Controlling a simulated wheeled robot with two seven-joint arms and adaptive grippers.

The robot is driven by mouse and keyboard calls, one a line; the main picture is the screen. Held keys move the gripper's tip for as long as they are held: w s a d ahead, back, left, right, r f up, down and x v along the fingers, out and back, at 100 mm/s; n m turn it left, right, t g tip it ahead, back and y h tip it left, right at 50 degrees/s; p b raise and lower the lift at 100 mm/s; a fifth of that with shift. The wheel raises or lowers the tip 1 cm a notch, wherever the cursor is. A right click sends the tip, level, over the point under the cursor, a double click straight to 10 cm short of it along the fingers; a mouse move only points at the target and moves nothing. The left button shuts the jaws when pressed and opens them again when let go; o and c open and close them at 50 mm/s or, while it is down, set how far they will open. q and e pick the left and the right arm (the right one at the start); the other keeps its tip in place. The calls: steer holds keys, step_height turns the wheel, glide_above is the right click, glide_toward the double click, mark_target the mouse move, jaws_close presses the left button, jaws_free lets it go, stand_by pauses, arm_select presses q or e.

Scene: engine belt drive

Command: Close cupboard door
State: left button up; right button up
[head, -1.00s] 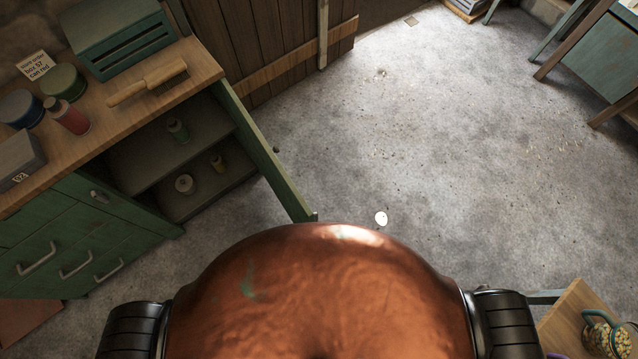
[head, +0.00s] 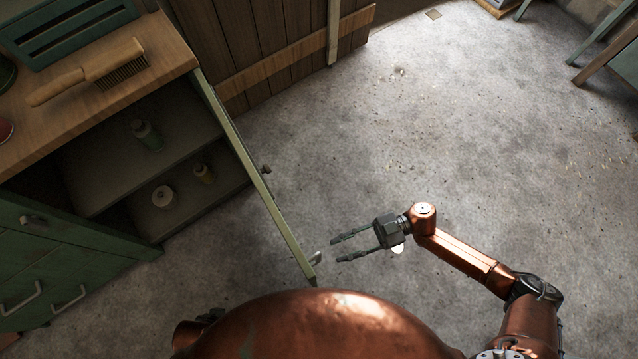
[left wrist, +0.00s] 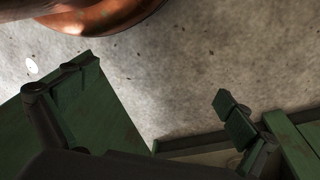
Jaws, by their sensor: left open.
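The green cupboard (head: 80,262) stands at the left in the head view.
The shelves inside hold a bottle (head: 147,134), a white roll (head: 162,196) and a small jar (head: 204,173). A brush (head: 95,75) lies on the wooden top. A plank wall (head: 265,40) stands behind. The grey floor (head: 480,140) to the right is open.

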mark_target(319, 257)
arm_select(q)
steer(key=shift+t+h, duration=0.3)
steer(key=shift+t, duration=0.4)
steer(key=shift+w+d+f+b, duration=0.35)
steer(key=shift+w+d+f, duration=0.2)
steer(key=shift+w+f, duration=0.25)
steer(key=shift+w+d+f+b, duration=0.35)
steer(key=shift+w+d+f, duration=0.15)
steer(key=shift+w+f, duration=0.2)
arm_select(e)
steer(key=shift+x, duration=3.65)
arm_select(q)
steer(key=shift+s, duration=0.1)
arm_select(e)
steer(key=shift+c, duration=0.5)
jaws_close()
